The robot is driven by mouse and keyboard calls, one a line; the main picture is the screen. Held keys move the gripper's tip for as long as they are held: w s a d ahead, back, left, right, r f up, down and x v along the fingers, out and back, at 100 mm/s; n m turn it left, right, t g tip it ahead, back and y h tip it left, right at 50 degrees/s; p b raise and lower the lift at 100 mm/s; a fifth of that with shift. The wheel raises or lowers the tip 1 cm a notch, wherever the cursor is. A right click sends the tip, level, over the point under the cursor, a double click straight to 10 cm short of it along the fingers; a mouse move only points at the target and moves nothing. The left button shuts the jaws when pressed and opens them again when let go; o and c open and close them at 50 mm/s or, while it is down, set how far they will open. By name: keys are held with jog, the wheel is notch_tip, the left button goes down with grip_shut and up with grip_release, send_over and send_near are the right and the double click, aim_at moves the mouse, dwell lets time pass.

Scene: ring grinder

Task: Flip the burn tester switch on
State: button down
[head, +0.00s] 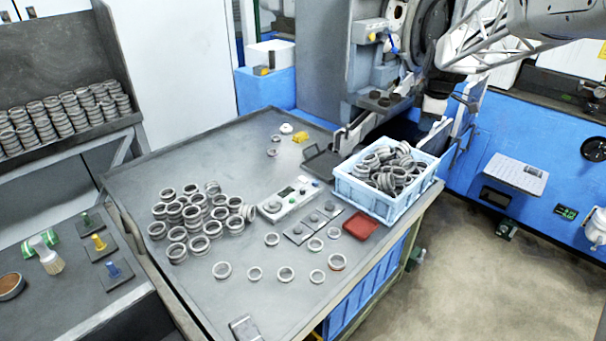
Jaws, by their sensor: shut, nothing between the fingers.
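A light grey instrument box, which looks like the burn tester (292,199), lies on the grey worktable (240,296) near its middle. It has a small dark display, a green spot near its right end and a few small dark controls. Its switch is too small to make out, and I cannot tell which way it is set. My gripper is not in view. A grey rounded part at the top right edge may be a link of my arm, well away from the box.
Many metal rings (190,215) stand stacked left of the box. Loose rings lie in front. Dark plates with small pieces (312,225) and a red tray (360,226) sit beside it. A blue crate (398,201) full of rings stands right.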

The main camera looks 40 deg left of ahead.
jog(key=a+f+n, duration=0.3)
jog(key=a+f, duration=0.2)
jog(key=a, duration=0.5)
jog(key=a+f+n, duration=0.3)
jog(key=a+f, duration=0.2)
jog(key=a, duration=0.6)
jog(key=n+g, duration=0.1)
jog(key=n, duration=0.6)
send_over(301, 178)
jog(key=d, duration=0.2)
notch_tip(301, 178, down, 13)
jog(key=shift+w, duration=0.1)
jog(key=shift+a+f, duration=0.3)
jog(key=shift+f, duration=2)
jog(key=shift+a+f, duration=0.35)
jog(key=shift+f, duration=2)
jog(key=shift+a+f, duration=0.3)
jog(key=shift+f, duration=2)
jog(key=shift+a+f, duration=0.15)
jog(key=shift+f, duration=0.15)
jog(key=shift+h, duration=0.3)
jog(key=shift+f, duration=0.1)
